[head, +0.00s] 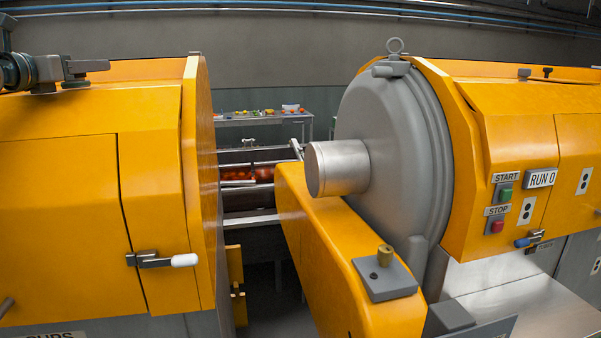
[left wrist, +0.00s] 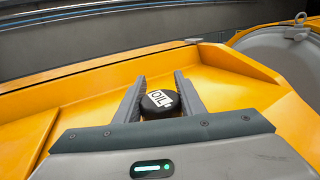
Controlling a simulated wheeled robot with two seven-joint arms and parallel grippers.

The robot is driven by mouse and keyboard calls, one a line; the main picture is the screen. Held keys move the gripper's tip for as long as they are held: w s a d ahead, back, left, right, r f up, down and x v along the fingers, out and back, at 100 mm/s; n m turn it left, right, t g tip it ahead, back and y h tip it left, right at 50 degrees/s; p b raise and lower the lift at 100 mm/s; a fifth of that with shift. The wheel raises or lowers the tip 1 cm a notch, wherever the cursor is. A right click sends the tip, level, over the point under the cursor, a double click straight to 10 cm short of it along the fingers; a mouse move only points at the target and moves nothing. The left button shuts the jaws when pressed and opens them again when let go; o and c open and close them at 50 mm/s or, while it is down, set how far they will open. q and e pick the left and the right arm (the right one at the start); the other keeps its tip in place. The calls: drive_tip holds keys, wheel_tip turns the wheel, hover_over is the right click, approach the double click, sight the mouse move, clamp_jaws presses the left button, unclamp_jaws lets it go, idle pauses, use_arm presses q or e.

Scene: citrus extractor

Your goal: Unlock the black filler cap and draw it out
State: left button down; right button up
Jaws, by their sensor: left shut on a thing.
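The black filler cap (left wrist: 160,103) is round with a white label reading OIL, and shows in the left wrist view between my fingers. My left gripper (left wrist: 160,88) is shut on it, with one grey finger on each side. The cap appears against the yellow housing (left wrist: 90,95); I cannot tell whether it is seated or lifted. In the head view my left gripper (head: 84,70) is at the upper left, over the top of the left yellow machine (head: 60,170). The cap is not distinguishable there. My right gripper is not in view.
The right yellow machine has a grey round cover (head: 385,120) and a control panel with a green start button (head: 505,194) and a red stop button (head: 497,227). A latch with a white handle (head: 184,260) projects from the left machine. A gap separates the machines.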

use_arm(q)
drive_tip(key=shift+m+h, duration=0.3)
drive_tip(key=shift+h, duration=0.1)
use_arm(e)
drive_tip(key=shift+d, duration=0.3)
use_arm(q)
drive_tip(key=shift+s+d+r+m+g+h, duration=0.1)
drive_tip(key=shift+d+m+g+h, duration=0.2)
drive_tip(key=shift+m+g+h, duration=0.6)
drive_tip(key=shift+s+d+m+g+h, duration=0.1)
drive_tip(key=shift+d+m+g+h, duration=0.15)
drive_tip(key=shift+m+h, duration=0.75)
drive_tip(key=shift+s+d+r+m+g+h, duration=0.1)
drive_tip(key=shift+s+d+m+g+h, duration=0.1)
drive_tip(key=shift+m+g+h, duration=0.5)
drive_tip(key=shift+s+d+f+m+g+h, duration=0.15)
drive_tip(key=shift+m+g+h, duration=0.25)
drive_tip(key=shift+h, duration=0.65)
drive_tip(key=shift+s+d+r+m+g+h, duration=0.1)
drive_tip(key=shift+d+r+m+g+h, duration=0.1)
drive_tip(key=shift+m+g+h, duration=0.4)
drive_tip(key=shift+h, duration=0.25)
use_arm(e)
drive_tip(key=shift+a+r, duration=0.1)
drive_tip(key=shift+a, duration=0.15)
use_arm(q)
drive_tip(key=shift+a, duration=0.1)
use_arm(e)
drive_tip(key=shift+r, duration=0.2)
